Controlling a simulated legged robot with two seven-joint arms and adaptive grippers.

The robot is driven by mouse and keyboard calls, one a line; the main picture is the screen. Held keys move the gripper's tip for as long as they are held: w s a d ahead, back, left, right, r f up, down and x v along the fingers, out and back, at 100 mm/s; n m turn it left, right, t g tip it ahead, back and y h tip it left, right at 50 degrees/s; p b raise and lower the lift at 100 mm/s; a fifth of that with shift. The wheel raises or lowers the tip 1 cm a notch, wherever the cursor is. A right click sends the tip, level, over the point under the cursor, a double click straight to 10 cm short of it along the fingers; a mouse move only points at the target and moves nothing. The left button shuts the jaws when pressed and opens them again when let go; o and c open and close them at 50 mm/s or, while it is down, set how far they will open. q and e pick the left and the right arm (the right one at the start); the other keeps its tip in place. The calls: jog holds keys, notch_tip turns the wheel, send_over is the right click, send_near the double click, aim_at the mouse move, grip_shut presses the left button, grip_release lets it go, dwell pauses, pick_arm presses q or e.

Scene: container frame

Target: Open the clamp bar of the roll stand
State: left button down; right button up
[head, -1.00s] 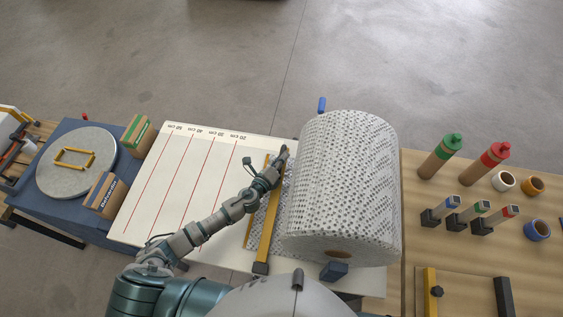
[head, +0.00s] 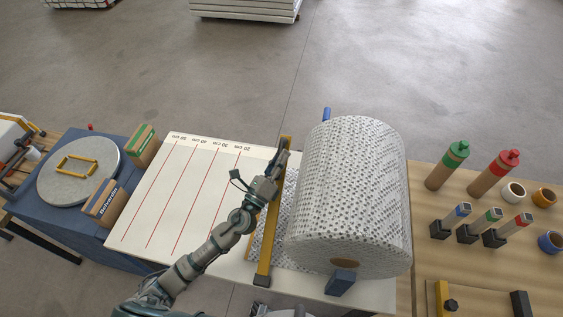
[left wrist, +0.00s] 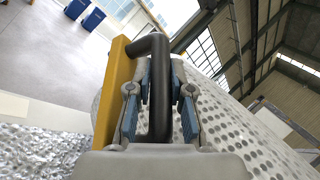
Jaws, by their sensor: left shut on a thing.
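The roll stand's yellow clamp bar (head: 268,237) runs from a dark block at its near end to its far end, beside the large patterned roll (head: 350,190). Its far end appears raised, standing out past the table's back edge. My left gripper (head: 279,160) is at the bar's far part. In the left wrist view, the gripper (left wrist: 158,100) is shut on the bar's black handle (left wrist: 157,60), which passes between the blue finger pads. The yellow bar (left wrist: 112,85) shows left of the handle. My right gripper is not in view.
A white measuring board (head: 190,200) with red lines lies left of the bar. A blue table (head: 60,232) with a round grey plate and boxes stands further left. Bottles, tape rings and small tools stand on the wooden table (head: 440,265) at right.

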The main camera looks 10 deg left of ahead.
pick_arm(q)
jog(key=shift+f, duration=0.25)
jog(key=c, duration=1.3)
grip_release()
jog(key=shift+o, duration=1.2)
jog(key=shift+s, duration=0.1)
jog(key=shift+r, duration=0.15)
jog(key=shift+s, duration=0.1)
jog(key=v, duration=1.2)
